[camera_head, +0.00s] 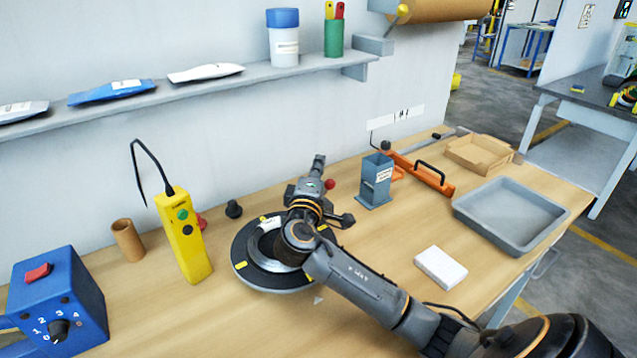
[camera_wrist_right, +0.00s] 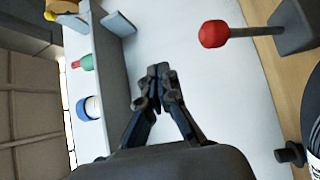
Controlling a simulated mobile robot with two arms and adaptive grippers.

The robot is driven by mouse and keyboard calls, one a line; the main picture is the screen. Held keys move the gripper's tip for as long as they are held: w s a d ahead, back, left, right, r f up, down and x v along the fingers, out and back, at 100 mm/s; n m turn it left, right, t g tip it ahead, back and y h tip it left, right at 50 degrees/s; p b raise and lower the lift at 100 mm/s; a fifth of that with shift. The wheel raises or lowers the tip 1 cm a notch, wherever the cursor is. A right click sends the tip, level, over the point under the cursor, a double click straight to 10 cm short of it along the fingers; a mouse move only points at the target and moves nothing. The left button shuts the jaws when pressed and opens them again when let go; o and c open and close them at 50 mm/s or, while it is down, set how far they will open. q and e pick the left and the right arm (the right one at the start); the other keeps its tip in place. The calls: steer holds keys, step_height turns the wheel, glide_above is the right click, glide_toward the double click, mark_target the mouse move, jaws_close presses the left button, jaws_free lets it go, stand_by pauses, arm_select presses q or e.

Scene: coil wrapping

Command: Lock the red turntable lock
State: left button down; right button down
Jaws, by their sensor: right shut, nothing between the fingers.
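The red lock knob (camera_head: 330,184) shows just right of my right gripper (camera_head: 319,161), behind the turntable. In the right wrist view the red knob (camera_wrist_right: 214,34) sits on a thin rod from a dark block (camera_wrist_right: 297,27). My right gripper (camera_wrist_right: 158,75) is shut and empty there, with the knob apart from its fingertips, up and to the right. The black turntable (camera_head: 243,268) with yellow marks carries a grey ring. My right arm covers part of both. My left gripper is out of view.
A yellow pendant (camera_head: 182,240) and brown tube (camera_head: 127,240) stand left of the turntable. A blue-grey holder (camera_head: 375,182) stands to its right. A white block (camera_head: 441,267) and grey tray (camera_head: 510,215) lie farther right. A shelf (camera_head: 190,89) runs along the wall.

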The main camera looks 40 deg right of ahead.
step_height(320, 180, up, 4)
steer(key=shift+f, duration=0.15)
stand_by(0.6)
